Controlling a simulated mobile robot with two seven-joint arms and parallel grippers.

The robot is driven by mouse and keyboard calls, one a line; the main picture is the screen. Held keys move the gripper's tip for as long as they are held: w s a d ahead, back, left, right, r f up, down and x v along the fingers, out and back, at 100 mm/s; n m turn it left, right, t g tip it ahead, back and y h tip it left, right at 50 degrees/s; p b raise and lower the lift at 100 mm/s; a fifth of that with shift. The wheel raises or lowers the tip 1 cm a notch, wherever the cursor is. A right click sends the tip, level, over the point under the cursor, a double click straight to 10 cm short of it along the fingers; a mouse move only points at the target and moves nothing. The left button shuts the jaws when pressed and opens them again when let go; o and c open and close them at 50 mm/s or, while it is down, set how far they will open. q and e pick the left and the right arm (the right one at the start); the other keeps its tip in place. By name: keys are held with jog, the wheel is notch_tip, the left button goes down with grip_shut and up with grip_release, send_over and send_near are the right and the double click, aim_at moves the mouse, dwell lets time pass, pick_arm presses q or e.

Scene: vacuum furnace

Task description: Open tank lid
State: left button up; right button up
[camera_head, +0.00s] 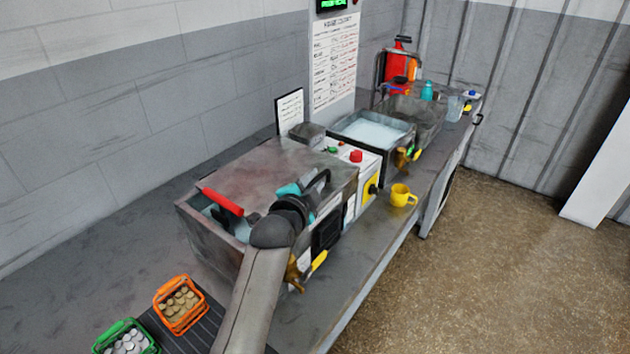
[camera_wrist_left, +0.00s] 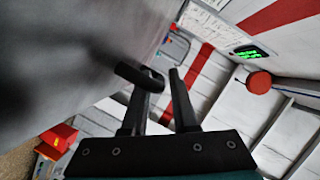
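The near tank (camera_head: 210,245) is a dark metal box on the bench, with a flat brownish-grey lid (camera_head: 265,165) lying over most of its top. Pale liquid shows at its left end, by a red-gripped bar (camera_head: 222,202). My left gripper (camera_head: 318,180) is at the lid's right front edge, partly hidden by its own wrist. In the left wrist view its two black fingers (camera_wrist_left: 162,85) stand apart, with a black curved handle (camera_wrist_left: 138,76) reaching to the left finger and a gap before the right one. Whether they touch is unclear. My right gripper is out of view.
An orange basket (camera_head: 180,303) and a green basket (camera_head: 126,340) of round pieces are at the near left. A control box with a red button (camera_head: 356,156), a yellow mug (camera_head: 402,195) and an open liquid-filled tank (camera_head: 372,132) stand beyond. Open floor lies right.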

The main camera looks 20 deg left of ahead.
pick_arm(q)
jog(key=shift+w+f, duration=0.1)
jog(key=shift+w, duration=0.4)
jog(key=shift+c, duration=0.2)
grip_shut()
dwell(1.1)
